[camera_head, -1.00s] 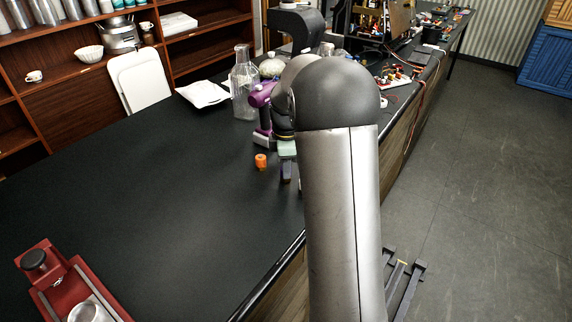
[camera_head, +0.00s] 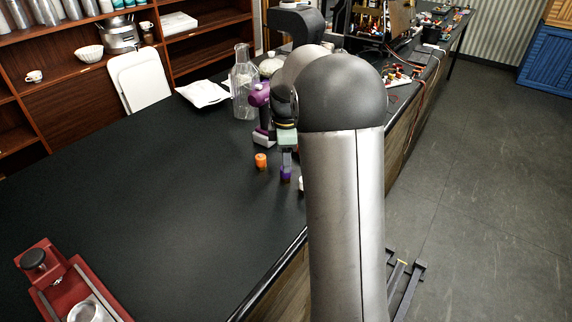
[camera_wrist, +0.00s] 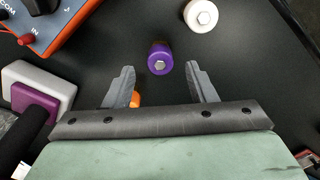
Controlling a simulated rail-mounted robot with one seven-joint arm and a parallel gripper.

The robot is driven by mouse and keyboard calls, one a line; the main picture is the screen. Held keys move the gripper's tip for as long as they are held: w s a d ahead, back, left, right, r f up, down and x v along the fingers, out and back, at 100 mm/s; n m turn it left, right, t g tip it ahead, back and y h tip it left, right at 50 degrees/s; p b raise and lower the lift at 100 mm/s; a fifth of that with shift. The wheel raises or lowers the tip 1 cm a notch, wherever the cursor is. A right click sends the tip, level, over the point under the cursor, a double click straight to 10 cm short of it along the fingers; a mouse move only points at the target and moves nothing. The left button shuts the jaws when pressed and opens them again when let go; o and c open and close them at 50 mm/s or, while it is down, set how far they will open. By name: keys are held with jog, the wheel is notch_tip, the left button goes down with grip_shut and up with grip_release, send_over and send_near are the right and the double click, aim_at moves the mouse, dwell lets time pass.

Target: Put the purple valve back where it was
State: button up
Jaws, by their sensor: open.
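The purple valve (camera_head: 285,174) stands on the black table, just below my gripper (camera_head: 287,157) in the head view. In the wrist view the purple valve (camera_wrist: 159,57) is a short purple cylinder with a hex metal centre, in line with the gap between the fingertips of my gripper (camera_wrist: 160,70). The fingers are apart and nothing shows clamped between them. A red machine (camera_head: 62,292) with a black knob is at the lower left, partly cut off by the frame.
An orange valve (camera_head: 260,161) and a white valve (camera_wrist: 201,15) stand close to the purple one. An orange-and-blue device (camera_wrist: 60,25) is near the gripper. The table's left middle is clear.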

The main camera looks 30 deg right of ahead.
notch_tip(320, 180, up, 9)
jog(key=s+a+f+m, duration=0.3)
jog(key=s+a+m, duration=0.1)
jog(key=s, duration=0.5)
jog(key=s+a+f+m, duration=0.3)
jog(key=s+a, duration=0.4)
jog(key=s, duration=0.3)
jog(key=s+a+f+m, duration=0.4)
jog(key=s+a+m, duration=0.1)
jog(key=s, duration=0.4)
jog(key=shift+s+a+m, duration=0.2)
jog(key=shift+m, duration=0.4)
jog(key=shift+f, duration=0.1)
